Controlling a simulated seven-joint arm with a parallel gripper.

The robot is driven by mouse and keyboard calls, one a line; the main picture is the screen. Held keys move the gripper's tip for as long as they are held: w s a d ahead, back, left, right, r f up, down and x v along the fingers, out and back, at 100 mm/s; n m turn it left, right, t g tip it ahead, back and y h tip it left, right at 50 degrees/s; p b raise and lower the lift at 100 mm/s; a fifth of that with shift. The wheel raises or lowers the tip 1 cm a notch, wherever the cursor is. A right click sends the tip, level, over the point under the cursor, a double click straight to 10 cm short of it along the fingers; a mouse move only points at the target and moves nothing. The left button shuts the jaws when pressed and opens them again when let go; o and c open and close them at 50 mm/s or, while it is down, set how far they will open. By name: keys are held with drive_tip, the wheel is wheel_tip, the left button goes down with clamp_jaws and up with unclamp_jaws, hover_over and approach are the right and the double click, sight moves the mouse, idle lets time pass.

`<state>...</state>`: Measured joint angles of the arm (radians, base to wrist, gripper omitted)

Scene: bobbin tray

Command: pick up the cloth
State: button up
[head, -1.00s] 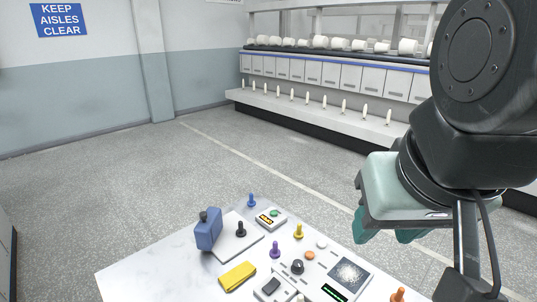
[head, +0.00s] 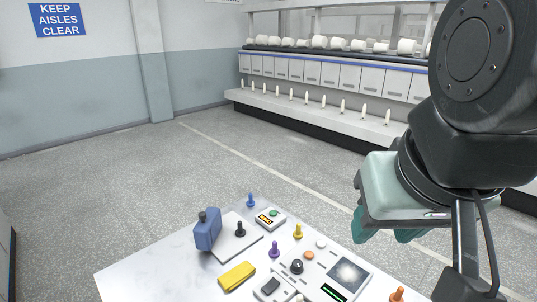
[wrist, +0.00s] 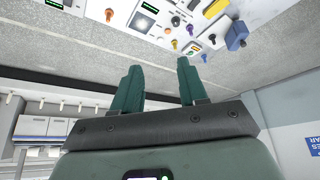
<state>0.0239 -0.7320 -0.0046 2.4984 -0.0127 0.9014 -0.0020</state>
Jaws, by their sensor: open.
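A yellow folded piece (head: 237,275), which looks like the cloth, lies flat on the light worktop (head: 150,280), left of the control panel. It also shows at the top of the wrist view (wrist: 215,9). My gripper (head: 384,233) is in the air to the right of the cloth, beyond the worktop's far edge. In the wrist view my gripper (wrist: 159,67) has its two teal fingers apart with nothing between them.
A blue bottle (head: 207,230) with a dark cap stands behind the cloth, beside a grey plate (head: 230,247) with a black knob. Several coloured knobs, including a purple one (head: 274,247), stand up to the right. The worktop's left part is bare.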

drive_tip(key=shift+a, duration=0.1)
drive_tip(key=o, duration=0.9)
drive_tip(key=shift+c, duration=0.2)
